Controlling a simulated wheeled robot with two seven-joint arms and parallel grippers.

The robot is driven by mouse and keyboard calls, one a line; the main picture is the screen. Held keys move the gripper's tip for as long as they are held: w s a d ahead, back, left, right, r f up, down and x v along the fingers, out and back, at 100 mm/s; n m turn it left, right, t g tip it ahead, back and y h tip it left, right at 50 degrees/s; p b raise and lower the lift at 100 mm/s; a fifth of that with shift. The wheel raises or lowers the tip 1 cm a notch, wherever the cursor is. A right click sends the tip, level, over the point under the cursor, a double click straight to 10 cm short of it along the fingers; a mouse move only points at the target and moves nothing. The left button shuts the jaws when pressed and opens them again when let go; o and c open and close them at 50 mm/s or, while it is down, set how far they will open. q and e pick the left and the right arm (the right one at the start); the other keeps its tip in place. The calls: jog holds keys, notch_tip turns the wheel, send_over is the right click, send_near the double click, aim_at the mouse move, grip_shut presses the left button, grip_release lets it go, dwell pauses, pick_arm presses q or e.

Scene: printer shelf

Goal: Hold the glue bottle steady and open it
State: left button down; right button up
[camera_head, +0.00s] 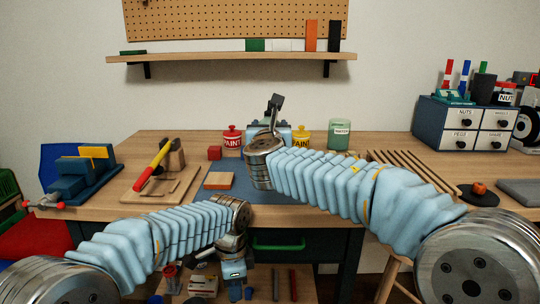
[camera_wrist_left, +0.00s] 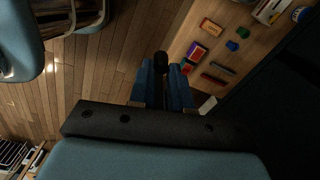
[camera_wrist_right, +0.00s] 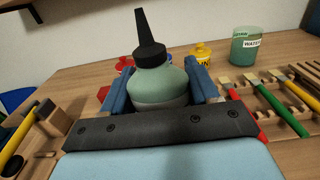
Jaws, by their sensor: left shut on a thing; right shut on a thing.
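The glue bottle (camera_wrist_right: 158,85) has a pale green body and a long black nozzle. My right gripper (camera_wrist_right: 161,90) is shut around its body and holds it roughly upright, slightly tilted. In the head view the bottle's black nozzle (camera_head: 276,104) shows above my right wrist, which hides the body. My left gripper (camera_head: 240,291) hangs low at the table's front edge, well apart from the bottle. In the left wrist view it is shut on a small dark rounded thing (camera_wrist_left: 160,62), too dark to identify for certain.
Red (camera_head: 232,137) and yellow (camera_head: 302,138) paint cans and a green water jar (camera_head: 339,134) stand at the back. A board with a red-and-yellow tool (camera_head: 154,166) is at left. Below my left gripper is a lower shelf (camera_wrist_left: 205,25) with small items. A drawer with a green handle (camera_head: 279,244) is beside it.

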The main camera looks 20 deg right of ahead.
jog(key=w+f, duration=0.1)
jog(key=f, duration=0.1)
jog(key=w+d+f, duration=0.1)
jog(key=w+f, duration=0.1)
jog(key=f, duration=0.1)
jog(key=w+f, duration=0.2)
jog(key=f, duration=0.1)
jog(key=shift+w+d, duration=0.1)
jog(key=shift+d, duration=0.15)
jog(key=shift+f, duration=0.55)
jog(key=shift+f, duration=0.1)
jog(key=shift+f, duration=0.15)
jog(key=o, duration=1.5)
